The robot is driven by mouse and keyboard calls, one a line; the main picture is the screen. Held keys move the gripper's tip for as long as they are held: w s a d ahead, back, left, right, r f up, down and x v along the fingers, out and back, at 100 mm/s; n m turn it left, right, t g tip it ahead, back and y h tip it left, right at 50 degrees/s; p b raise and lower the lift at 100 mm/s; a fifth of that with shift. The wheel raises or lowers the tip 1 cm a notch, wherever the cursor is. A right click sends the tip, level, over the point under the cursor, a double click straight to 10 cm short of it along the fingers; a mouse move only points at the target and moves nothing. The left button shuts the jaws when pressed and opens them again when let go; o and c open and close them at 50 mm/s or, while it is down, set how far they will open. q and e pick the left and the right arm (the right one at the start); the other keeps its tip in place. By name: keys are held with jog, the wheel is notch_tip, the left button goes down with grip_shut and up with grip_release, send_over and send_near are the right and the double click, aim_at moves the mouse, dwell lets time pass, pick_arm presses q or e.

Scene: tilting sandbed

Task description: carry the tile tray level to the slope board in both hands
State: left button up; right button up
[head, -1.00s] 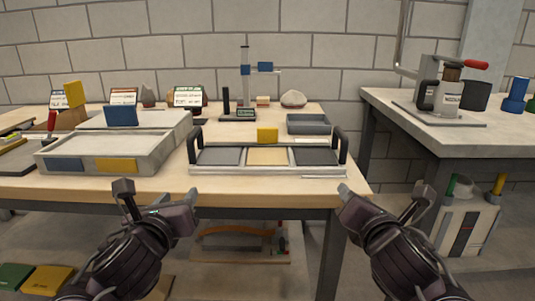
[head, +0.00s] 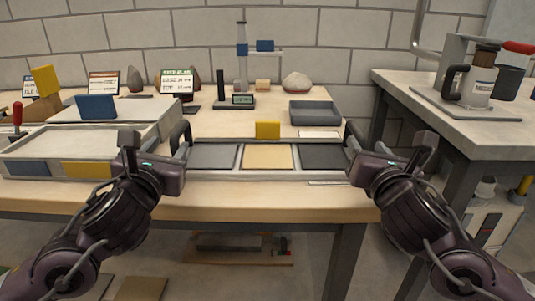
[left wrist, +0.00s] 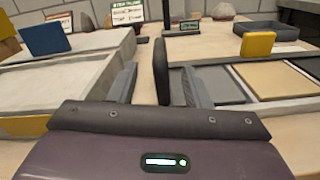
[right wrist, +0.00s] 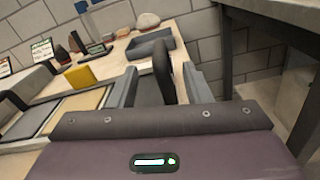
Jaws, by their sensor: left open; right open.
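The tile tray (head: 250,175) lies flat on the wooden bench, with a dark grey, a sand-coloured and another dark grey tile in a row. A black upright handle (head: 181,131) stands at its left end and another (head: 353,130) at its right. My left gripper (head: 178,151) is open at the left handle; in the left wrist view that handle (left wrist: 160,70) shows between the fingers. My right gripper (head: 359,151) is open at the right handle, which shows between its fingers in the right wrist view (right wrist: 163,70). I cannot tell for sure which thing is the slope board.
A pale walled bed (head: 60,157) with blue and yellow front blocks stands close left of the tray. A yellow block (head: 267,130) is at the tray's back edge. Behind are a grey bin (head: 313,112) and a measuring stand (head: 242,70). A second bench (head: 440,120) stands right.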

aim_at(176, 133)
pick_arm(q)
jog(key=w, duration=0.8)
pick_arm(e)
jog(key=w, duration=0.8)
pick_arm(q)
jog(key=shift+s, duration=0.1)
jog(key=shift+c, duration=0.4)
pick_arm(e)
jog(key=shift+s, duration=0.1)
jog(key=shift+c, duration=0.4)
pick_arm(q)
grip_shut()
pick_arm(e)
grip_shut()
pick_arm(q)
jog(key=shift+d, duration=0.1)
pick_arm(e)
jog(key=shift+d+f, duration=0.1)
pick_arm(q)
jog(key=shift+r, duration=0.25)
pick_arm(e)
jog(key=shift+r, duration=0.3)
